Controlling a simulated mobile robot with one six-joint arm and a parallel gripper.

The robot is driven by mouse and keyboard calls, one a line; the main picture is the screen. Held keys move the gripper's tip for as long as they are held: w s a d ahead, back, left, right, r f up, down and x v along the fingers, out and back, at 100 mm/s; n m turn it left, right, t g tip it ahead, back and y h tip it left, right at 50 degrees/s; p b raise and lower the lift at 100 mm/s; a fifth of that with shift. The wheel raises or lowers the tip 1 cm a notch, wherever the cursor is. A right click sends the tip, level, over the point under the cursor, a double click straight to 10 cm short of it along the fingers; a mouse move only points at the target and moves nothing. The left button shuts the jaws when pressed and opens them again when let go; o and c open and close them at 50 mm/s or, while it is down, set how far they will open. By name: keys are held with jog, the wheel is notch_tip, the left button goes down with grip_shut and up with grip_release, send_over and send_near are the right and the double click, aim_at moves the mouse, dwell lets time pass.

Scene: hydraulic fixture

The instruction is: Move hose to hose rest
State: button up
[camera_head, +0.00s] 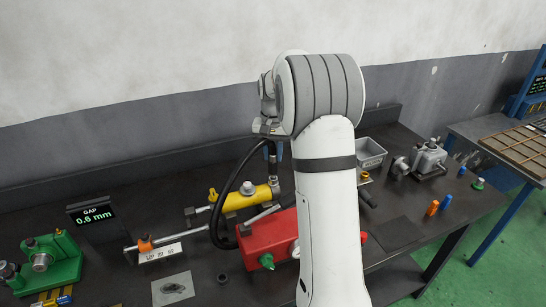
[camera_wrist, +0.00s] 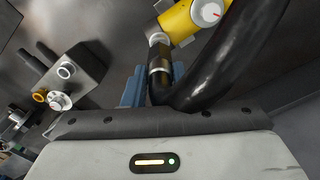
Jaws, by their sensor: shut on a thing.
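The black hose (camera_head: 226,192) loops up from beside the red unit (camera_head: 262,236) to my gripper (camera_head: 275,151), above the yellow cylinder (camera_head: 245,198). In the wrist view, the blue fingers of my gripper (camera_wrist: 157,84) are shut on the hose near its metal-collared end, and the thick hose (camera_wrist: 225,65) bends away to the upper right. The yellow cylinder (camera_wrist: 194,18) with a round gauge lies beyond the hose end; whether they touch I cannot tell. I cannot clearly identify the hose rest; my arm covers part of the bench.
A grey ported block (camera_wrist: 75,75) shows at left in the wrist view. On the bench are a gap display (camera_head: 97,217), a green fixture (camera_head: 52,260), a grey bin (camera_head: 370,154) and a metal vise-like fixture (camera_head: 429,158). A dark mat (camera_head: 396,234) lies bare at right.

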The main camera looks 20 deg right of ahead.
jog(key=shift+r+p, duration=0.9)
jog(key=shift+r, duration=0.55)
jog(key=o, duration=0.5)
jog(key=shift+c, duration=0.2)
jog(key=c, duration=0.4)
